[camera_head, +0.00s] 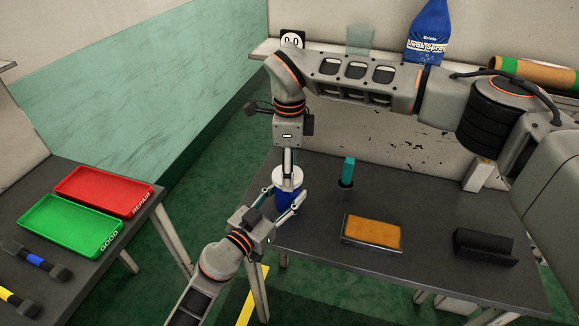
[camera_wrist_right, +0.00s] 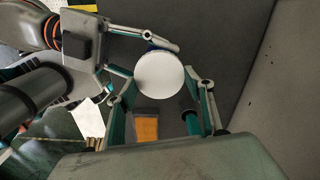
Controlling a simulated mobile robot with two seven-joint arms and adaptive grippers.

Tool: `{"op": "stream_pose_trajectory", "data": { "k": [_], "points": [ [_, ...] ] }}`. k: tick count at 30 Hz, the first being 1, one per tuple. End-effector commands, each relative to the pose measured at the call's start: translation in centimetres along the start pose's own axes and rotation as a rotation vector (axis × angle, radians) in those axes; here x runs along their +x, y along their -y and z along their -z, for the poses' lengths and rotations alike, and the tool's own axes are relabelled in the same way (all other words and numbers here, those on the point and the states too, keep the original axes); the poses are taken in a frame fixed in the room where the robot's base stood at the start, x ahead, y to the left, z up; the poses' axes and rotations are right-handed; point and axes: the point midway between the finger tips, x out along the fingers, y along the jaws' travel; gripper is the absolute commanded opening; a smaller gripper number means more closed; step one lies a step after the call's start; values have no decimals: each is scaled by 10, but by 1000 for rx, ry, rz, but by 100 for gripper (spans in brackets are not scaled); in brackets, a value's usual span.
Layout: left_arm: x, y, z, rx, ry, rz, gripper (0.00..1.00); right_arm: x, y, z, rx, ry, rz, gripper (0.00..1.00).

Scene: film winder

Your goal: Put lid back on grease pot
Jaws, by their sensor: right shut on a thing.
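The blue grease pot (camera_head: 284,202) is at the left edge of the grey workbench, with the round white lid (camera_head: 288,178) at its top. My right gripper (camera_head: 288,166) comes down from above and is shut on the lid. In the right wrist view the lid (camera_wrist_right: 160,75) is between its fingers, with a sliver of blue pot (camera_wrist_right: 152,46) behind it. My left gripper (camera_head: 283,204) reaches in from the front with a finger on each side of the pot. Whether its fingers press on the pot is unclear. Whether the lid is fully seated is hidden.
An orange-topped block (camera_head: 371,232), a teal-handled tool (camera_head: 348,172) and a black holder (camera_head: 485,247) stand on the bench (camera_head: 420,200) to the right. A red tray (camera_head: 104,190) and green tray (camera_head: 70,226) lie on the left table. A blue bottle (camera_head: 428,35) stands on the shelf.

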Motion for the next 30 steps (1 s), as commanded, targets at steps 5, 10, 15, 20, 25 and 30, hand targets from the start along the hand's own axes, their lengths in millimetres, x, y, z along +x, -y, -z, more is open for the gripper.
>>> {"op": "stream_pose_trajectory", "data": {
  "k": [5, 10, 15, 20, 25, 30],
  "points": [
    [0, 0, 0, 0, 0, 1, 5, 0, 0, 0, 0, 0, 0, 41],
    [0, 0, 0, 0, 0, 1, 5, 0, 0, 0, 0, 0, 0, 41],
    [0, 0, 0, 0, -1, 1, 5, 2, 0, 0, 0, 0, 0, 41],
    [0, 0, 0, 0, -1, 1, 5, 4, 0, 0, 0, 0, -1, 41],
    [0, 0, 0, 0, -1, 1, 5, 8, 0, 0, 0, 0, -1, 41],
    [0, 0, 0, 0, -1, 1, 5, 11, 0, 0, 0, 0, 0, 41]
  ]
}}
